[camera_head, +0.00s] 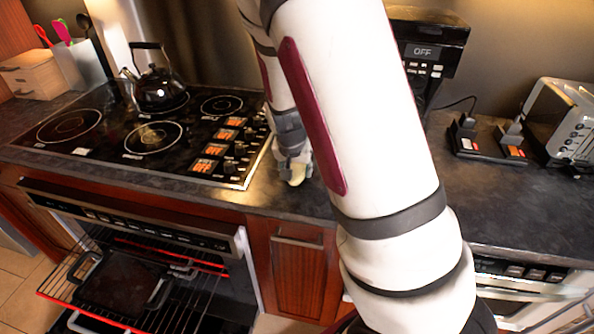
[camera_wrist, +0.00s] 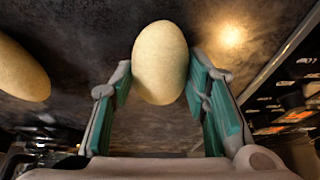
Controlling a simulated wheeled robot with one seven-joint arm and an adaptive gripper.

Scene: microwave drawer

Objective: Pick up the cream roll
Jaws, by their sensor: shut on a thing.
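A smooth, cream, egg-shaped roll (camera_wrist: 160,58) is between the fingers of my gripper (camera_wrist: 162,84) in the wrist view. The teal finger pads press on its left and right sides. In the head view my gripper (camera_head: 294,158) points down over the dark counter just right of the stove, with the pale roll (camera_head: 297,177) at its tips. I cannot tell whether the roll touches the counter. A second, similar cream roll (camera_wrist: 20,70) lies on the counter at the left of the wrist view. My arm may hide it in the head view.
The stove (camera_head: 105,175) with a kettle (camera_head: 160,88) stands left of my gripper. Below it the oven is open, with a rack and pan (camera_head: 115,284) out. A black appliance (camera_head: 432,50), a power strip (camera_head: 487,148) and a toaster (camera_head: 565,120) are at right.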

